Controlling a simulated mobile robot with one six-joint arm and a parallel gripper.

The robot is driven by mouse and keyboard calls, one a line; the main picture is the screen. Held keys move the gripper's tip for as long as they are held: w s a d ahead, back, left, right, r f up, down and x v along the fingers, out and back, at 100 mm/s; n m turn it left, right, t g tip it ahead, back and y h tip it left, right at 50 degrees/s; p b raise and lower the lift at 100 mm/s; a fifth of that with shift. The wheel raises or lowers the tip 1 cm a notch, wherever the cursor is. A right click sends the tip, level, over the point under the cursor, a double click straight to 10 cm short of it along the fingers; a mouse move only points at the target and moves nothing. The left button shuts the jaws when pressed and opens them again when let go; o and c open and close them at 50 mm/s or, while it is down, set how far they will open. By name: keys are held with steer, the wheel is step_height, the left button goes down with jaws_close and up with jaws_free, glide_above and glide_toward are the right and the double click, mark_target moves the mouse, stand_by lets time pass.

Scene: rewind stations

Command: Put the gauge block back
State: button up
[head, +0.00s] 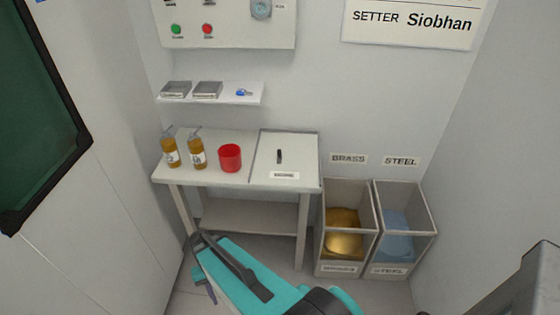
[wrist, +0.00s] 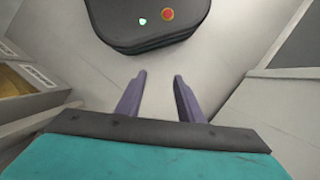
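I cannot make out a gauge block for certain in either view. Two small grey boxes, one on the left (head: 176,90) and one on the right (head: 207,90), sit on the white wall shelf; their contents are too small to tell. A small dark upright piece (head: 279,156) is on the pale labelled panel at the right of the table; I cannot tell whether it is a handle or a loose item. In the wrist view my gripper (wrist: 160,92) is open and empty, pointing down over bare floor. In the head view it is low, in front of the table.
The table (head: 238,176) holds two amber bottles (head: 171,153) (head: 197,153) and a red cup (head: 230,158). A small blue item (head: 244,93) lies on the shelf (head: 250,100). Brass (head: 326,232) and steel (head: 429,234) bins stand right of the table. Walls close in both sides.

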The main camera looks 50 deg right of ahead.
steer(key=s+a+f+n+g, duration=0.1)
steer(key=s+a+f+n, duration=0.1)
steer(key=s, duration=0.5)
steer(key=s+a+f+n+g+h, duration=0.1)
steer(key=s+a+f+n, duration=0.2)
steer(key=s, duration=0.4)
steer(key=shift+a+f+b, duration=0.3)
steer(key=shift+f+b, duration=0.05)
steer(key=shift+f, duration=0.5)
steer(key=shift+d, duration=0.1)
steer(key=shift+c, duration=0.4)
